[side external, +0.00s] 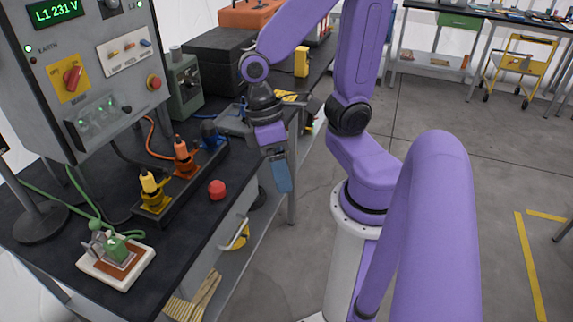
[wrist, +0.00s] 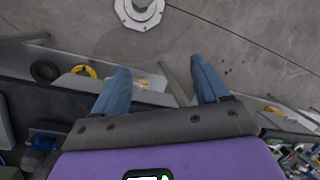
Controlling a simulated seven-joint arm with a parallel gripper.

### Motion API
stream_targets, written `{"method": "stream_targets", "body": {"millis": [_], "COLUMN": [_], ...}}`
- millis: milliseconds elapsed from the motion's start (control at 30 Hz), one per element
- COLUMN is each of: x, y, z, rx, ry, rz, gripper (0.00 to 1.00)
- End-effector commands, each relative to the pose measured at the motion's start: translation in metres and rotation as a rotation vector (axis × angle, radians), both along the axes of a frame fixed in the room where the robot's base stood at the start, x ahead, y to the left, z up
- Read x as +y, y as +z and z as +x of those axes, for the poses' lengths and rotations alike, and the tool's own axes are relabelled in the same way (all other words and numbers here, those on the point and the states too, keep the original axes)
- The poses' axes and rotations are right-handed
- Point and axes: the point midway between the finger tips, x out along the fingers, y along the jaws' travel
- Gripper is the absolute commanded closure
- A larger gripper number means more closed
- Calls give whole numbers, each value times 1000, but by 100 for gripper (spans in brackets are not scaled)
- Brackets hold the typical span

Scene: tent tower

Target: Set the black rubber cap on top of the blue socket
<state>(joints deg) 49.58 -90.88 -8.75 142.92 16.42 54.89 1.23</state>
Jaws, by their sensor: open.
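My gripper (side external: 282,174) hangs past the bench's front edge, to the right of the socket, with blue fingers pointing down. In the wrist view my gripper (wrist: 161,82) has its fingers wide apart, with nothing between them but the shelf edge and floor beyond. I cannot make out the black rubber cap in either view.
A yellow plug (side external: 150,186) and an orange plug (side external: 182,154) stand in sockets on the rail. A red cap (side external: 217,189) lies on the bench in front of it. The control panel (side external: 85,75) rises behind. A green clamp-like device on a white board (side external: 116,258) stands nearer.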

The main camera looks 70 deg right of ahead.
Motion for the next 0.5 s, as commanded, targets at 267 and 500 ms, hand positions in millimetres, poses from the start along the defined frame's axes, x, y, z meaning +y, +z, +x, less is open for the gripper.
{"method": "stream_targets", "body": {"millis": [267,500], "x": [7,11], "y": [14,19], "z": [-15,-18], "rx": [-232,-298], "ry": [460,579], "rz": [6,15], "gripper": [26,26]}}
